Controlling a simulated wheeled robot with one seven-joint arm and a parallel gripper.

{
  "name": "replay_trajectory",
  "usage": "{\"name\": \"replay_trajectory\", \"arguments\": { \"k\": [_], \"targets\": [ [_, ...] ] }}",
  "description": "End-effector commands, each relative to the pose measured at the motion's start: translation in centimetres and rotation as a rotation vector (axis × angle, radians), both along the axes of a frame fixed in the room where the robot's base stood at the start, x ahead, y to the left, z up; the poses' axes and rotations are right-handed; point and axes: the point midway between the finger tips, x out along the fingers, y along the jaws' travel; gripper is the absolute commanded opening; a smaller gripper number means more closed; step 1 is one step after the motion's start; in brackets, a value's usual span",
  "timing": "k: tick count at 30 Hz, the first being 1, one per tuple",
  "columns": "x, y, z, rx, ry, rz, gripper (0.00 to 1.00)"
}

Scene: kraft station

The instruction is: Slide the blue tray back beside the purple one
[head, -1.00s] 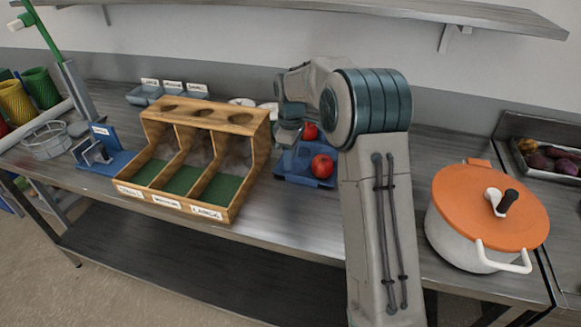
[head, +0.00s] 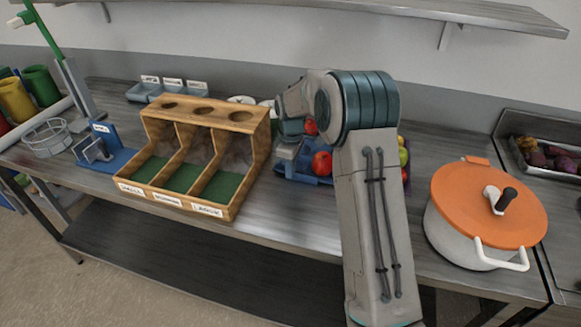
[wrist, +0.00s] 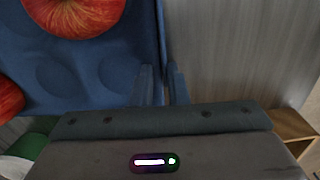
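The blue tray (head: 325,181) holds red apples and sits on the steel counter, just right of the wooden caddy. The purple tray (head: 406,182) is mostly hidden behind my arm; only its right edge and some green and yellow fruit show. My gripper (head: 283,158) is down at the left side of the blue tray. In the wrist view, the blue tray (wrist: 75,85) fills the left. My gripper's fingers (wrist: 162,72) stand close together on either side of its side wall and look shut on it.
The wooden caddy (head: 205,111) with green-lined compartments stands close left of my gripper. A white pot with an orange lid (head: 487,208) stands at the right. The counter in front of the blue tray (head: 290,220) is bare.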

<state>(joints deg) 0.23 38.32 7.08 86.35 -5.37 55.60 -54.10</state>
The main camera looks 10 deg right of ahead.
Motion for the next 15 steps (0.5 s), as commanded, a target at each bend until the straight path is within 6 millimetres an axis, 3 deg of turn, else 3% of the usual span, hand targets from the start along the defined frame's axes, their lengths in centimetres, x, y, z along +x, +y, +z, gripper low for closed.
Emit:
{"name": "replay_trajectory", "arguments": {
  "k": [15],
  "targets": [
    [0.4, 1.6, 0.0, 0.000, 0.000, 0.000, 0.00]
  ]
}}
